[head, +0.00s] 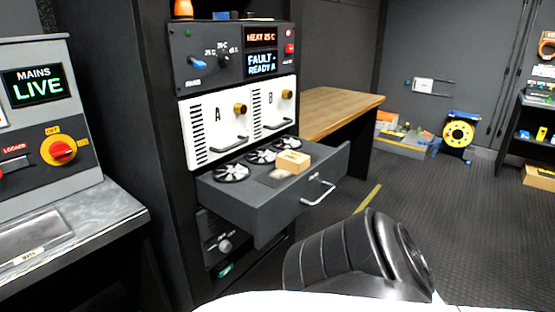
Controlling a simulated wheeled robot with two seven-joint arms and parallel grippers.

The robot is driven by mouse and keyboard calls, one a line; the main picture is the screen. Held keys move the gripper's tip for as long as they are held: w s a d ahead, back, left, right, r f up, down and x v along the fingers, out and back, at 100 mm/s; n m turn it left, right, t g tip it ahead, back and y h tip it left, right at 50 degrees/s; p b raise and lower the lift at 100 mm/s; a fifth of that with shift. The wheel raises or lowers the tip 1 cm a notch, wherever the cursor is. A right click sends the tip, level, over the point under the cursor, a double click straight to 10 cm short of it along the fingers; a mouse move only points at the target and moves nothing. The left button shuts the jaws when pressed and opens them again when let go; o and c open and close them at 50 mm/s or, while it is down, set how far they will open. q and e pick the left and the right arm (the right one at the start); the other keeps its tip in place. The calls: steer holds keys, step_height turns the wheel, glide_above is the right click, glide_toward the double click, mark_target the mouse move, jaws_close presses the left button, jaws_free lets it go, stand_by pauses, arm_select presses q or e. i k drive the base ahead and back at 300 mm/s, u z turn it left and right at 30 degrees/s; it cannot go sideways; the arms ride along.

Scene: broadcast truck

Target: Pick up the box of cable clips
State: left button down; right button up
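A small tan box (293,161) sits in the open grey drawer (279,197) of the rack, near its right side. It looks like the box of cable clips, but its label is too small to read. It lies to the right of several round black-and-silver fans (231,173) in the drawer. Neither of my grippers shows in the head view. A black rounded link of mine is at the bottom, in front of the drawer and apart from it.
The drawer's silver handle (319,195) sticks out at the front. Above are white panels A and B (216,123) with handles. A mains cabinet (38,110) stands at the left, a wooden bench (335,108) behind.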

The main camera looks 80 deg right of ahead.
mark_target(294, 162)
steer(key=z, duration=0.55)
steer(key=i, duration=1)
steer(key=z, duration=2.8)
